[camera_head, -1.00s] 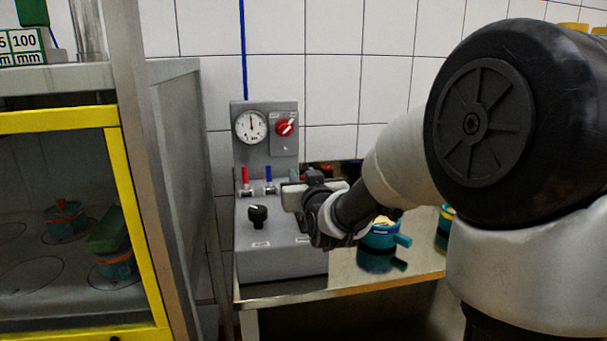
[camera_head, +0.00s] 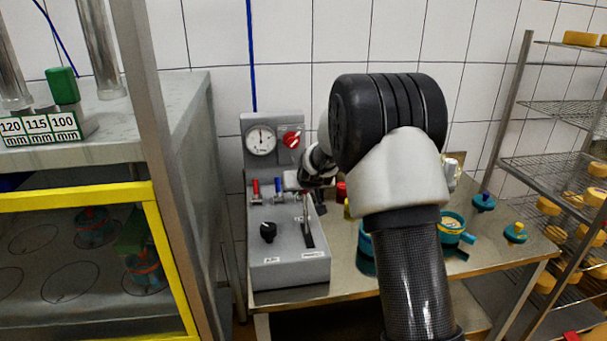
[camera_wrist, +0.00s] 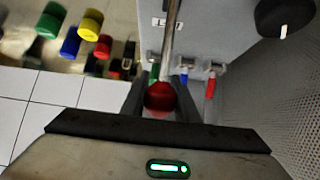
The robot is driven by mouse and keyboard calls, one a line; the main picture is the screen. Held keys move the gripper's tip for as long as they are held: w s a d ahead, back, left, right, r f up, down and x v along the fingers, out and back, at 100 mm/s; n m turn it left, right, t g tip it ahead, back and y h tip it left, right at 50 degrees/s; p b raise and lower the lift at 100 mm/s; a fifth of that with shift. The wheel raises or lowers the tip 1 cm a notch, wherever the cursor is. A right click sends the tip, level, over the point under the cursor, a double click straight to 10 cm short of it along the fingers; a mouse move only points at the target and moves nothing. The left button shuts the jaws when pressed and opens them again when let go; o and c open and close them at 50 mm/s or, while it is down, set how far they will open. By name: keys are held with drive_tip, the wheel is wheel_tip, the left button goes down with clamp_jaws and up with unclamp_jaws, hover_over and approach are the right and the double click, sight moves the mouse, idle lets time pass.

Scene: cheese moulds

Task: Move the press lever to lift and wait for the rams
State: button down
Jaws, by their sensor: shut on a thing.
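The press lever (camera_head: 306,212) is a thin metal rod rising from a dark slot in the grey control box (camera_head: 288,272). Its red ball knob (camera_wrist: 160,97) sits between my gripper's fingers in the wrist view. My gripper (camera_wrist: 159,103) is shut on this knob; in the head view it (camera_head: 294,181) is at the lever's top, partly hidden behind my arm. The press has a yellow-framed front (camera_head: 85,194) on the left, with teal moulds (camera_head: 145,270) inside. Shiny metal cylinders (camera_head: 94,45) stand above it; I cannot tell whether they are the rams.
The control box carries a gauge (camera_head: 260,140), a red rotary switch (camera_head: 291,140), a black knob (camera_head: 268,232) and small coloured valve levers (camera_head: 256,188). Teal moulds (camera_head: 452,228) stand on the metal table (camera_head: 490,262) at right. A wire rack (camera_head: 550,167) holds cheeses at far right.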

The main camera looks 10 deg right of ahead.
drive_tip(key=shift+w+f+g+p, duration=0.1)
drive_tip(key=shift+w+g+p, duration=0.2)
drive_tip(key=shift+p, duration=0.2)
drive_tip(key=c, duration=1.8)
unclamp_jaws()
drive_tip(key=o, duration=0.4)
drive_tip(key=shift+w+f, duration=0.1)
drive_tip(key=shift+f, duration=0.05)
drive_tip(key=v, duration=1.7)
drive_tip(key=shift+s, duration=0.25)
